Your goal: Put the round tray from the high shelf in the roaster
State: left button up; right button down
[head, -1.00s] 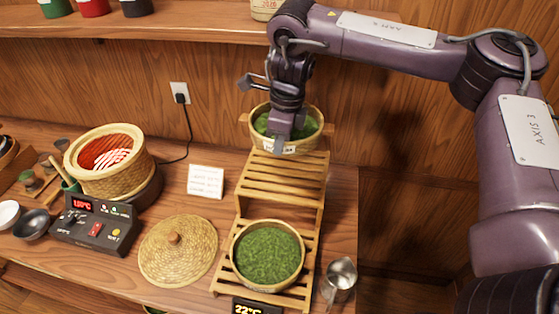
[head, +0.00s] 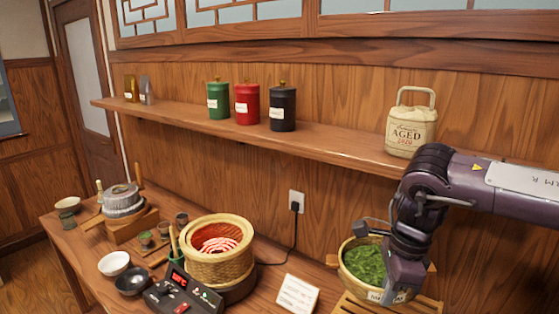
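The round tray (head: 364,264) on the top step of the slatted wooden rack (head: 350,305) has a pale woven rim and holds green tea leaves. A label on its front rim is partly covered. My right gripper (head: 396,291) points down at the tray's front right rim and hides part of it; I cannot tell whether its fingers are closed on the rim. The roaster (head: 220,268) is a woven round drum, open at the top, with a glowing red coil inside. It stands left of the tray. My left gripper is not in view.
A control box (head: 183,292) with a red display sits before the roaster. A white card (head: 297,293) stands between roaster and rack. A wall shelf (head: 300,143) with several canisters and an AGED bag (head: 411,130) hangs above. Bowls and teaware lie left.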

jog(key=s+a+f+n+g+b, duration=0.1)
jog(key=s+a+f+n+b, duration=0.1)
jog(key=s+f+n, duration=0.6)
jog(key=shift+s+a+f+n+b, duration=0.15)
jog(key=shift+a+f+n+b, duration=0.25)
jog(key=shift+f+n, duration=0.5)
jog(key=shift+d+r, duration=0.1)
jog(key=shift+r, duration=0.05)
